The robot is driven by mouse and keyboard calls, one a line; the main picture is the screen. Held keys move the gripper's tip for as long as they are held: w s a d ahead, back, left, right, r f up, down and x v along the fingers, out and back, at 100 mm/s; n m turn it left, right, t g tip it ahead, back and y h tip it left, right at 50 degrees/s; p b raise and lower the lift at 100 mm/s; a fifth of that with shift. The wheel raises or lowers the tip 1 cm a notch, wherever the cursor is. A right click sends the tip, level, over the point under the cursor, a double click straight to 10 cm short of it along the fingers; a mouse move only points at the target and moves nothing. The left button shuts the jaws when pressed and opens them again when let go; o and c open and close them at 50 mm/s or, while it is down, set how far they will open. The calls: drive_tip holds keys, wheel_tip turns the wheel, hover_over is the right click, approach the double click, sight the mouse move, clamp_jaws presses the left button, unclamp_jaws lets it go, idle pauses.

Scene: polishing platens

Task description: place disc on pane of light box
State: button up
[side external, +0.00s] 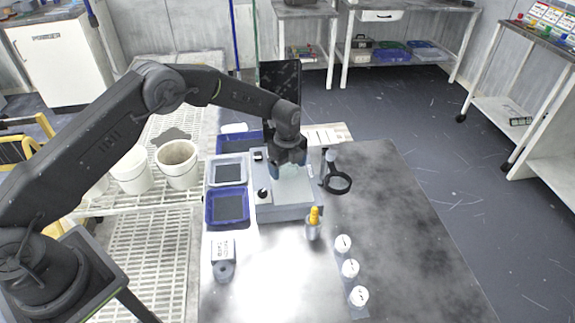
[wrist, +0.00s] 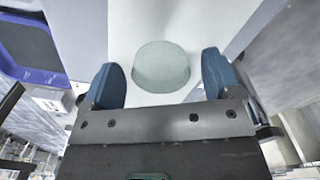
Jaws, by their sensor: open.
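The disc (wrist: 161,66) is a pale grey-green, short round piece, seen in the wrist view between my fingers. It appears to rest on a pale, flat surface of the light box. The light box (side external: 284,212) is a grey-white box on the bench in the side view, with a pale pane (side external: 297,188) on top. My gripper (side external: 289,172) points down over this pane. In the wrist view, the blue-tipped fingers of my gripper (wrist: 163,78) are apart, one on each side of the disc, with visible gaps. The disc cannot be made out in the side view.
A black magnifier ring (side external: 338,182) stands right of the light box. A yellow-topped bottle (side external: 313,227) stands in front. White-topped jars (side external: 350,269) line the right front. Blue-rimmed trays (side external: 227,207) lie left, also in the wrist view (wrist: 32,48). The bench's right side is clear.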

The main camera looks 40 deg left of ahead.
wheel_tip(320, 180, up, 11)
wheel_tip(320, 180, up, 14)
drive_tip(key=n+t, duration=0.2)
drive_tip(key=n, duration=0.4)
hover_over(287, 167)
drive_tip(key=s+a, duration=0.2)
drive_tip(key=s, duration=0.5)
drive_tip(key=s+r+n+t, duration=0.1)
drive_tip(key=s+r+n, duration=0.5)
drive_tip(key=s, duration=0.4)
drive_tip(key=s+a+n+t, duration=0.2)
drive_tip(key=s+n, duration=0.7)
drive_tip(key=s, duration=1)
drive_tip(key=shift+s+a+f+n+t, duration=0.2)
drive_tip(key=shift+f+n+t, duration=0.1)
